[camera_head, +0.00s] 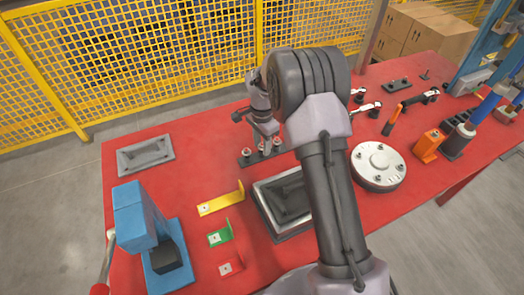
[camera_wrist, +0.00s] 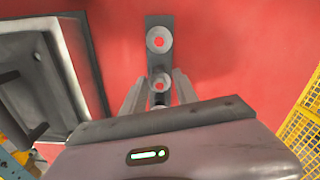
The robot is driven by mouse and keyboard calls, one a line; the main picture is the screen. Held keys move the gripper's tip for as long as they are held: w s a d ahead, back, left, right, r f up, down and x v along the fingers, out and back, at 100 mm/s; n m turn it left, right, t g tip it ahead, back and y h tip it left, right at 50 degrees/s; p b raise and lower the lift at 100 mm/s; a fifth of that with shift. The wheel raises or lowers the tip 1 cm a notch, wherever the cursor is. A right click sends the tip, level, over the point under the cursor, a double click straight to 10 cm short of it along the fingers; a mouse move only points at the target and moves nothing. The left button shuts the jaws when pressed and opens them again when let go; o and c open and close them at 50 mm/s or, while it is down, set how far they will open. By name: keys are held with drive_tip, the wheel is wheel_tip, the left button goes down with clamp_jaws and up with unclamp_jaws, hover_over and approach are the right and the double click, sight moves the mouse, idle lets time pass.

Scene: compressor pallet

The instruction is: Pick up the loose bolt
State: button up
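Another bolt head (camera_wrist: 160,83) shows between the fingers of my gripper (camera_wrist: 160,77). The fingers are apart, one on each side of it, and I see no clear contact. In the head view my gripper (camera_head: 263,136) points down over the dark bar (camera_head: 246,159), where several silver-topped bolts stand. I cannot tell which bolt is loose. My palm hides the near end of the bar in the wrist view.
A dark grey tray (camera_head: 262,204) is close to the bar, partly behind my arm. A round flange (camera_head: 378,166), a yellow bracket (camera_head: 220,203) and a blue press (camera_head: 135,215) stand around. Another bar (camera_head: 398,85) lies at the back. A yellow fence (camera_head: 150,50) runs behind.

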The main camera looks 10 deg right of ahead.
drive_tip(key=shift+r, duration=0.15)
clamp_jaws()
drive_tip(key=shift+r, duration=0.1)
wheel_tip(320, 180, up, 9)
drive_tip(key=p, duration=0.3)
drive_tip(key=shift+s+r+p, duration=0.15)
drive_tip(key=shift+p, duration=0.25)
drive_tip(key=s+r, duration=0.1)
drive_tip(key=s, duration=1.5)
drive_tip(key=shift+s+a+b, duration=0.35)
drive_tip(key=shift+a+b, duration=0.05)
drive_tip(key=shift+a, duration=0.05)
